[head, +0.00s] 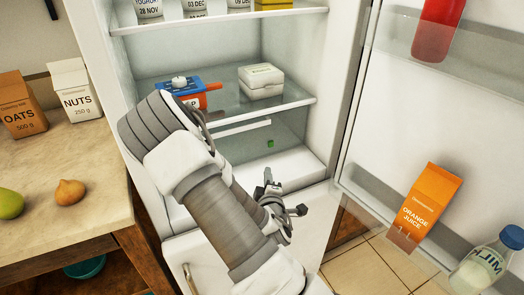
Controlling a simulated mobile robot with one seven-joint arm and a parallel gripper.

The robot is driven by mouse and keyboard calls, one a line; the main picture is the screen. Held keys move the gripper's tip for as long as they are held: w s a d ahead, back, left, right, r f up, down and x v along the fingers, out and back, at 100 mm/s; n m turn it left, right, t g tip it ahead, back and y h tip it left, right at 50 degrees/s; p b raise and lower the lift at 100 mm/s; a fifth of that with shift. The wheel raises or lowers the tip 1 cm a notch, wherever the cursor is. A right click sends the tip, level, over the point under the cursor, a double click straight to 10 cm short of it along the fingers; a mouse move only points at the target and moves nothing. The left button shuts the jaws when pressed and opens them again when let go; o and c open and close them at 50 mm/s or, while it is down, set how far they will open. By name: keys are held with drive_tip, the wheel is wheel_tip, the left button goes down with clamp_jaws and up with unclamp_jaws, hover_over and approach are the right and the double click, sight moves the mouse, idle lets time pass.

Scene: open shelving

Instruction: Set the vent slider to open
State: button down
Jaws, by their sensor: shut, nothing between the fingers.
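The fridge compartment (200,52) stands open in the head view. Under its lower glass shelf, a pale horizontal strip (240,128) shows on the back wall, with a small green mark (270,143) below and to its right. These may belong to the vent slider; the picture is too small to make out a slider knob or its setting. My gripper (268,177) is shut and empty, low at the compartment's front, below the green mark in the picture and apart from it. My arm hides the compartment's lower left part.
The open door (400,110) at the right holds orange juice (428,203) and milk (484,262). A counter (85,165) is left.

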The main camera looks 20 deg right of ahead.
sight(280, 140)
drive_tip(key=n, duration=0.1)
drive_tip(key=a+n+t+y, duration=0.1)
drive_tip(key=n, duration=0.1)
drive_tip(key=shift+s+a+r, duration=0.1)
drive_tip(key=shift+s+r, duration=0.05)
drive_tip(key=shift+s, duration=0.1)
drive_tip(key=shift+a+r+n+t+y, duration=0.2)
drive_tip(key=shift+a+n+t+y, duration=0.45)
drive_tip(key=shift+n, duration=0.45)
drive_tip(key=w, duration=0.3)
drive_tip(key=w+d, duration=0.1)
drive_tip(key=w, duration=0.2)
drive_tip(key=w+d+b, duration=0.1)
drive_tip(key=w, duration=0.3)
drive_tip(key=shift+d, duration=0.25)
drive_tip(key=d, duration=0.2)
drive_tip(key=shift+s+d, duration=0.2)
drive_tip(key=shift+d, duration=0.1)
drive_tip(key=shift+d+b, duration=0.3)
drive_tip(key=shift+d, duration=0.3)
drive_tip(key=shift+w+d+b, duration=0.1)
drive_tip(key=shift+d+b, duration=0.45)
drive_tip(key=shift+d, duration=2.35)
